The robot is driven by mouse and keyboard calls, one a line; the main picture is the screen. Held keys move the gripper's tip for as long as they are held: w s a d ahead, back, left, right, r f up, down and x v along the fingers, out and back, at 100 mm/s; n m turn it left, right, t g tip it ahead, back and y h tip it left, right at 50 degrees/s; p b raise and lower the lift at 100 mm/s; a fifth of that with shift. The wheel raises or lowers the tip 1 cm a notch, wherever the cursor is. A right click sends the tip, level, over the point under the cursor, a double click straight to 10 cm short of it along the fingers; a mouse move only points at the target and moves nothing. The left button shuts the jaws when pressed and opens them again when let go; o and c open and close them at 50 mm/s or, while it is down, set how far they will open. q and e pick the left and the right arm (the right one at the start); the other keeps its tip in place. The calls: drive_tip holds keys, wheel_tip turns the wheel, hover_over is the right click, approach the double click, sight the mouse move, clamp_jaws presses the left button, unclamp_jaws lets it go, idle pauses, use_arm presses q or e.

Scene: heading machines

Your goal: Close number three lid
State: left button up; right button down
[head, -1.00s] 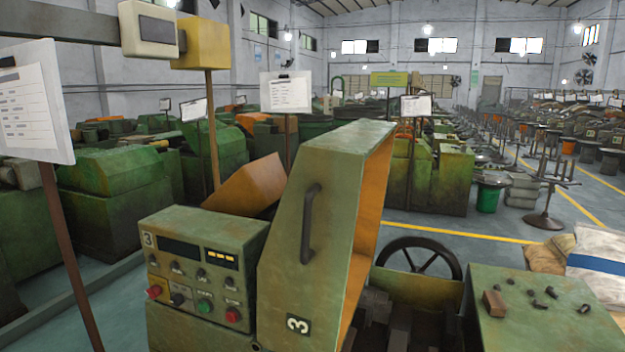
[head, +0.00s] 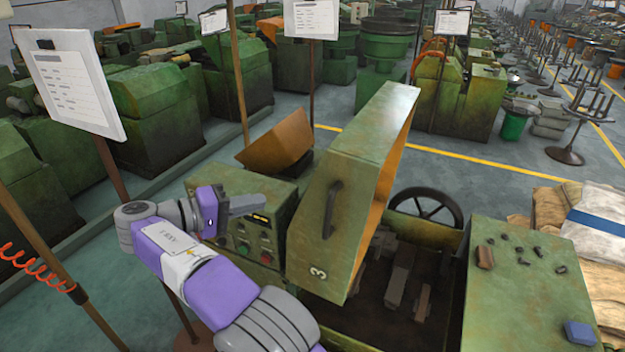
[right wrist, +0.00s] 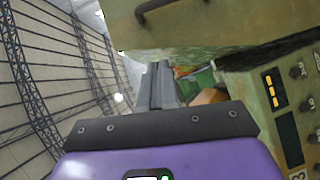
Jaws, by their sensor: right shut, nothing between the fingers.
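The number three lid (head: 345,185) is a green, worn metal cover with orange inside, marked 3 low on its face. It stands raised and tilted, and the machine's bed shows open to its right. A dark handle (head: 332,208) runs along its face; part of it also shows at the top of the right wrist view (right wrist: 155,10). My right gripper (head: 262,203) is shut and empty, in front of the control panel and left of the lid, apart from the handle. In the right wrist view its fingers (right wrist: 156,85) are together, pointing past the lid's lower edge. My left gripper is out of view.
The control panel (head: 240,235) with buttons is close behind my right arm. A green side table (head: 520,290) with small dark parts stands right of the open bed. A sign board (head: 70,85) on a pole stands at left. Sacks (head: 600,225) lie at far right.

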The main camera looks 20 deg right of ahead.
wheel_tip(320, 180, up, 2)
drive_tip(key=s, duration=0.1)
drive_tip(key=m, duration=0.1)
approach(331, 192)
drive_tip(key=w+d, duration=0.3)
drive_tip(key=w, duration=0.1)
drive_tip(key=s+d+f, duration=0.2)
drive_tip(key=shift+d, duration=0.4)
